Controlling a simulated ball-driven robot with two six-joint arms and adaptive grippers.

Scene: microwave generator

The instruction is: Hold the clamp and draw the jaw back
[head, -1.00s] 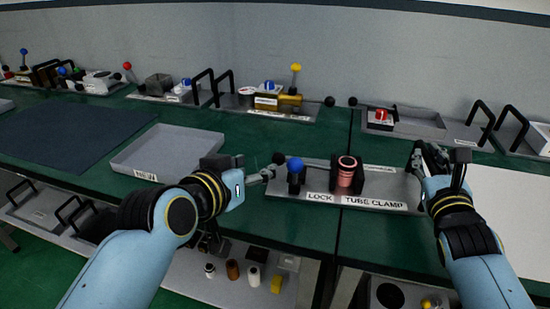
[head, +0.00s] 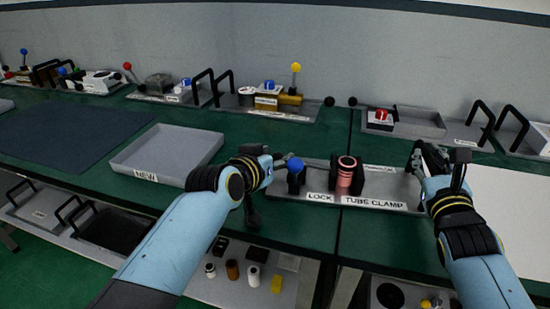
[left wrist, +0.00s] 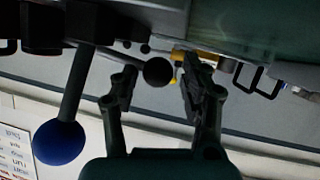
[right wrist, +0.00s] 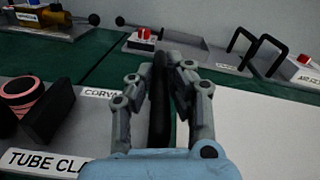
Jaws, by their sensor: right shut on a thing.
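The tube clamp (head: 398,193) is a grey plate on the green bench with black jaws around a pink ringed tube (head: 346,172). A blue ball lever (head: 295,165) stands at its left by the LOCK label and shows large in the left wrist view (left wrist: 59,142). My left gripper (head: 281,160) is open at the plate's left end. In the left wrist view a black ball knob (left wrist: 158,72) appears between its fingertips; I cannot tell whether they touch it. My right gripper (head: 428,150) is shut on an upright black handle (right wrist: 159,100) at the plate's right end.
A grey tray marked NEW (head: 170,151) lies left of my left gripper. A white sheet (head: 510,195) lies to the right. Other fixtures, such as one with a yellow ball lever (head: 296,68), line the back. A lower shelf holds several small parts.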

